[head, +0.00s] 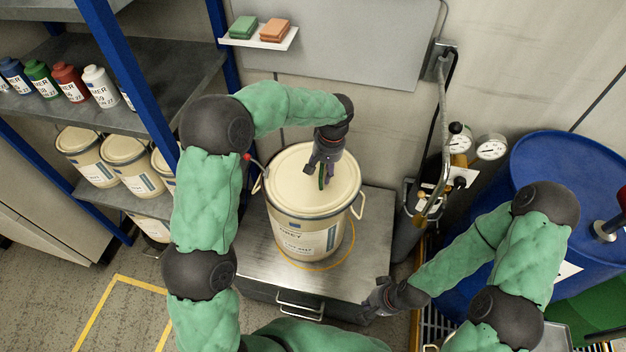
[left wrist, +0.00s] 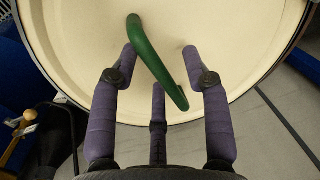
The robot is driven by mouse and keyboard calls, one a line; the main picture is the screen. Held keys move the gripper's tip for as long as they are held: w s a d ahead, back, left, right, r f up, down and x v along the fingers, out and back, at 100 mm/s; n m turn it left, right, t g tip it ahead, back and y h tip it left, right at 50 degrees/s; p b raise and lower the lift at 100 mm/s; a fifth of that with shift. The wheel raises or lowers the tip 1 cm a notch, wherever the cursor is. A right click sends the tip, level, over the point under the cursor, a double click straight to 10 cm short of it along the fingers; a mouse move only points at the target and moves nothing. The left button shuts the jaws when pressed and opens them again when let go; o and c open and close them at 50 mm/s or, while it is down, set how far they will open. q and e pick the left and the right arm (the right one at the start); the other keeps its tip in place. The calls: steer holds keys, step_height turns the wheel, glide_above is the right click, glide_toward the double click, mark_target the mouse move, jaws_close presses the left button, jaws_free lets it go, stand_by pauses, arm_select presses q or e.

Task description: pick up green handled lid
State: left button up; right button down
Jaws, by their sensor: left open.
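The cream lid (head: 296,178) sits on a cream bucket (head: 308,238) on a metal-topped cabinet in the head view. Its green handle (left wrist: 158,62) runs diagonally across the lid in the left wrist view, and a bit of it shows below my gripper in the head view (head: 322,181). My left gripper (left wrist: 162,62) is open over the lid, its purple fingers on either side of the handle. Whether they touch the handle or lid I cannot tell. My right gripper (head: 374,300) is low by the cabinet's front right corner; its finger state is unclear.
The metal cabinet top (head: 260,255) has free room around the bucket. A blue shelf rack (head: 130,85) with bottles and similar buckets stands left. Gas gauges (head: 490,147) and a blue drum (head: 560,165) stand right. A small wall shelf (head: 290,42) holds green and orange blocks.

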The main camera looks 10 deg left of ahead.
arm_select(q)
jaws_close()
stand_by(0.3)
steer(key=shift+w+r+p, duration=0.1)
steer(key=shift+r+p, duration=0.3)
steer(key=shift+r, duration=0.05)
step_height(320, 180, up, 3)
steer(key=shift+p, duration=0.8)
steer(key=s+r+p, duration=0.1)
steer(key=s+r, duration=0.3)
steer(key=r, duration=0.1)
steer(key=shift+s+d+p, duration=0.1)
steer(key=shift+s+p, duration=0.15)
steer(key=shift+p, duration=0.1)
steer(key=s+r+p, duration=0.2)
steer(key=s+r, duration=0.2)
steer(key=s, duration=0.5)
steer(key=m+t+b, duration=0.1)
steer(key=m+b, duration=0.1)
steer(key=m, duration=0.2)
glide_above(316, 179)
steer(key=shift+y, duration=0.4)
step_height(316, 179, down, 7)
steer(key=shift+s+d+r, duration=0.15)
steer(key=shift+w+f+m, duration=0.25)
steer(key=shift+f+m, duration=0.05)
